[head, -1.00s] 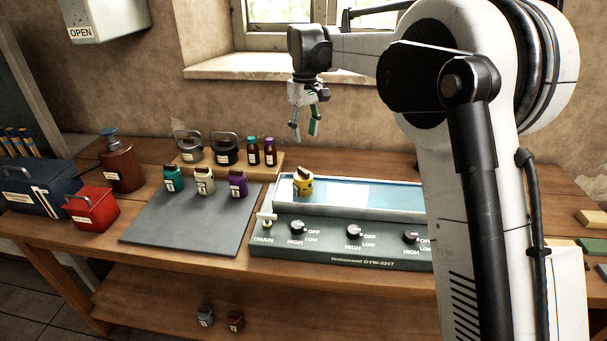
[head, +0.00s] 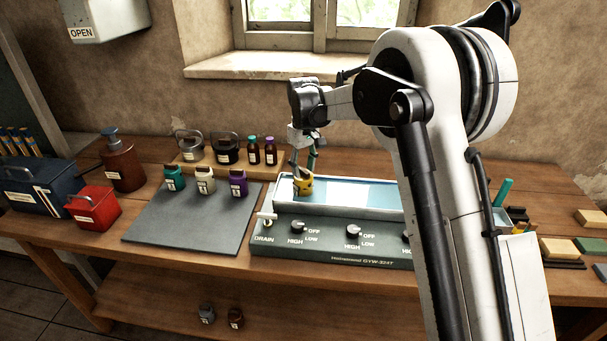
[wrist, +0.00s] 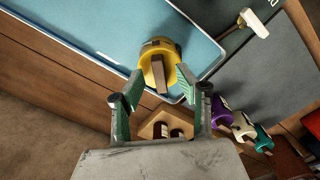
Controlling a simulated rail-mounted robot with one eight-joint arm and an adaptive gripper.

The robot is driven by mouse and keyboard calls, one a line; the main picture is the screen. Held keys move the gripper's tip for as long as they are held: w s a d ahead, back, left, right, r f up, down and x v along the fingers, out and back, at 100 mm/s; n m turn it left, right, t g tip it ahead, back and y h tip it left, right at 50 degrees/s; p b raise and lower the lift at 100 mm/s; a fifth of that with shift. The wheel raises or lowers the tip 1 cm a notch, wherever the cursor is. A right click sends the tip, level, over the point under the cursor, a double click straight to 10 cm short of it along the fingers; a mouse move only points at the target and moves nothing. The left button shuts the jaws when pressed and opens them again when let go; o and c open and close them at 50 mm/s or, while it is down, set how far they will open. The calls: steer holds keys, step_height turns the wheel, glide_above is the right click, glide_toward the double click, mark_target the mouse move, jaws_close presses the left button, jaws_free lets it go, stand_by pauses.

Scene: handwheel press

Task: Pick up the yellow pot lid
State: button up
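The yellow pot (head: 304,186) stands upright at the left end of the blue-floored bath in the head view. In the wrist view the yellow pot (wrist: 158,66) shows from above, with a brown bar-shaped handle on its lid (wrist: 158,74). My gripper (head: 303,169) is just above the pot in the head view. In the wrist view my gripper (wrist: 160,88) is open, its green-padded fingers apart on either side of the lid handle's near end. I see no contact with the lid.
The bath (head: 365,211) has a front panel with knobs and a drain lever (head: 267,217) at its left. Teal, white and purple pots (head: 205,181) stand on a grey mat (head: 190,225). Bottles and two larger pots stand on a wooden board (head: 190,170) behind.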

steer(key=shift+f, duration=0.4)
steer(key=shift+c, duration=0.2)
jaws_close()
steer(key=shift+r, duration=0.1)
